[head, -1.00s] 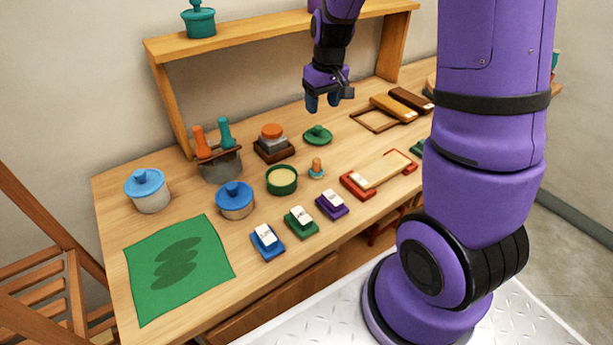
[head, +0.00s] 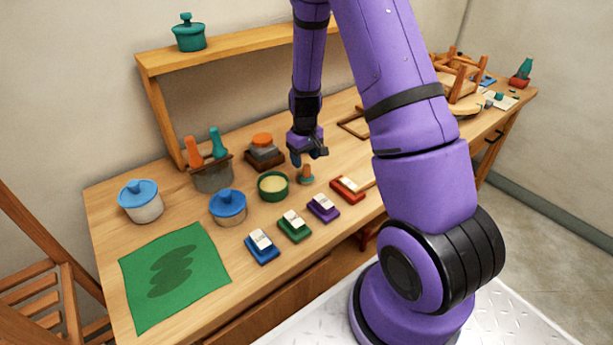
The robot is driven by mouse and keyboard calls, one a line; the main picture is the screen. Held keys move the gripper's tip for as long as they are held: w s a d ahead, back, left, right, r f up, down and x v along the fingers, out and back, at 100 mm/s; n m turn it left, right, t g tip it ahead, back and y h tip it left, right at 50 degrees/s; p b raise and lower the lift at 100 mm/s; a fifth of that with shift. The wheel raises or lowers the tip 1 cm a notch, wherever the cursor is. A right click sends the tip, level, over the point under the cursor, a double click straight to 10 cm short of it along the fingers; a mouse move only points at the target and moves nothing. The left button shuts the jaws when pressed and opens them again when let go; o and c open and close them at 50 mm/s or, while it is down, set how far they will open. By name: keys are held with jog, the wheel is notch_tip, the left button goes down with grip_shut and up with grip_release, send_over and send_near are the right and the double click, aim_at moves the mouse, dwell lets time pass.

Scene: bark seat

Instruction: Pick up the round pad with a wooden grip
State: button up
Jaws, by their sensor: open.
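A small round pad with an upright wooden grip (head: 305,173) stands on the workbench, just right of a green round tub. Its grip is orange-brown, and its base looks teal or grey. My gripper (head: 309,157) is open and empty, pointing down, with its fingertips just above and slightly behind the pad in the picture. The fingers look apart from the grip, but the exact gap is hard to tell.
The green tub (head: 273,186) stands close on the left, and a stacked block with an orange top (head: 264,150) behind it. Purple (head: 323,208), green (head: 295,226) and blue (head: 262,247) blocks lie in front.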

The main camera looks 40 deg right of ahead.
aim_at(307, 165)
jog(key=shift+s+d+f, duration=0.1)
jog(key=shift+s+f, duration=0.05)
jog(key=shift+f, duration=1.15)
jog(key=shift+s+f, duration=0.15)
jog(key=shift+f, duration=1.15)
jog(key=shift+c, duration=0.2)
jog(key=c, duration=0.6)
jog(key=shift+r, duration=0.1)
notch_tip(307, 165, up, 10)
jog(key=shift+f, duration=0.1)
jog(key=o, duration=0.4)
jog(key=shift+c, duration=1.3)
